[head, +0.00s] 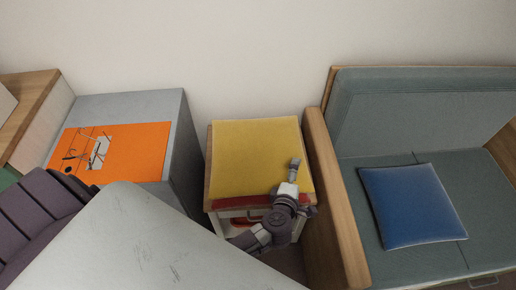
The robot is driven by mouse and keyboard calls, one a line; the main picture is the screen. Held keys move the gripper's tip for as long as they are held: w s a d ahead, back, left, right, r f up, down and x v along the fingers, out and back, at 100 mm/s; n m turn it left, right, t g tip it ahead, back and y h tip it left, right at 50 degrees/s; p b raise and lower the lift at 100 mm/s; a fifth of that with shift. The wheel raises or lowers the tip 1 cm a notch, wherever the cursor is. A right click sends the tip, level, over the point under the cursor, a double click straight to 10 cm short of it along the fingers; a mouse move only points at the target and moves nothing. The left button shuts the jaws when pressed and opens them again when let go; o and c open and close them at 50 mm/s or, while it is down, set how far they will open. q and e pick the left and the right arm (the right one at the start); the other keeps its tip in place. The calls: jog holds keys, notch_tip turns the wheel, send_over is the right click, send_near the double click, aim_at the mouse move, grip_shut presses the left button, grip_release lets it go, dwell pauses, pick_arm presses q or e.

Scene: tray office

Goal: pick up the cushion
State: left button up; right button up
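A blue square cushion (412,205) lies on the seat of the grey-green sofa (352,168) at the right. Its whole top shows and nothing touches it from above. One arm of mine reaches up from the lower middle, apparently from the left, so I take it as my left. Its gripper end (295,168) is over the front right part of a flat yellow square (250,150) on a small cabinet, well left of the blue cushion. The fingers are too small and edge-on to tell open from shut. My other gripper is not in view.
The sofa's wooden armrest (335,200) stands between my arm and the blue cushion. A pale tabletop (150,245) fills the lower left. A grey cabinet (175,115) bears an orange mat (145,150) with thin dark items. A purple-grey chair (40,215) stands at the left.

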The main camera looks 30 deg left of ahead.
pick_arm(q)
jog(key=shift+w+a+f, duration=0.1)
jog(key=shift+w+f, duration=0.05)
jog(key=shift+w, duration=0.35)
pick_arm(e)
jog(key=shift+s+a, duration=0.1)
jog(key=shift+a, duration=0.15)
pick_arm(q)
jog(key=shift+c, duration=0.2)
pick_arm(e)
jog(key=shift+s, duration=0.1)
